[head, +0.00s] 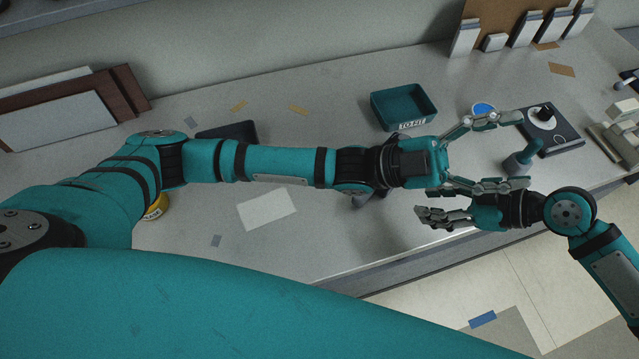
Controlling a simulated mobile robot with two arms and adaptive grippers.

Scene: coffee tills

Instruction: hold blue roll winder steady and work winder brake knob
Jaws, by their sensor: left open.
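A device with a dark flat base (567,139) and an upright black knob (545,113) stands near the right end of the counter. A teal rounded piece (518,163) sits at its near left side; I cannot tell whether they are joined. A blue disc with a pale rim (483,107) lies left of the device, partly behind a finger. I cannot tell which of these is the blue roll winder. My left gripper (524,151) is open and empty-looking, fingers spread left of the device. My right gripper (424,215) points left, below it; its fingers overlap in view.
A white card (266,209) and a yellow roll (156,207) are at the near left. Boards (60,120) lean at the back left. Upright holders (525,28) stand at the back right.

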